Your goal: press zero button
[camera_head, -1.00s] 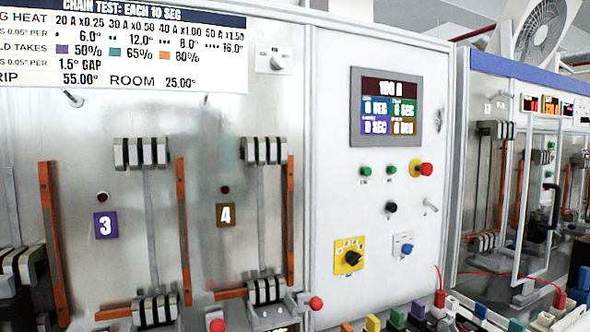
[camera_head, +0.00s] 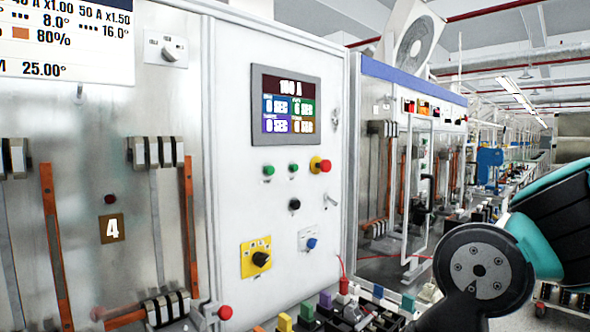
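The white control panel (camera_head: 230,190) stands left of the middle. Its display (camera_head: 286,106) shows a top line that looks like "100 A" and four coloured fields that seem to read 0 SEC. Below it are two green buttons (camera_head: 268,171), a red button on a yellow base (camera_head: 325,166), a black button (camera_head: 294,204) and a blue button on a small white plate (camera_head: 311,243). The labels are too small to tell which is zero. My gripper is out of view; only my arm's teal and dark links show at the lower right.
A yellow-plated rotary switch (camera_head: 256,258) sits low on the panel. Several coloured terminal blocks (camera_head: 306,311) line the bench in front. A second test bay with a framed door (camera_head: 408,187) stands beyond, and an aisle runs back at right.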

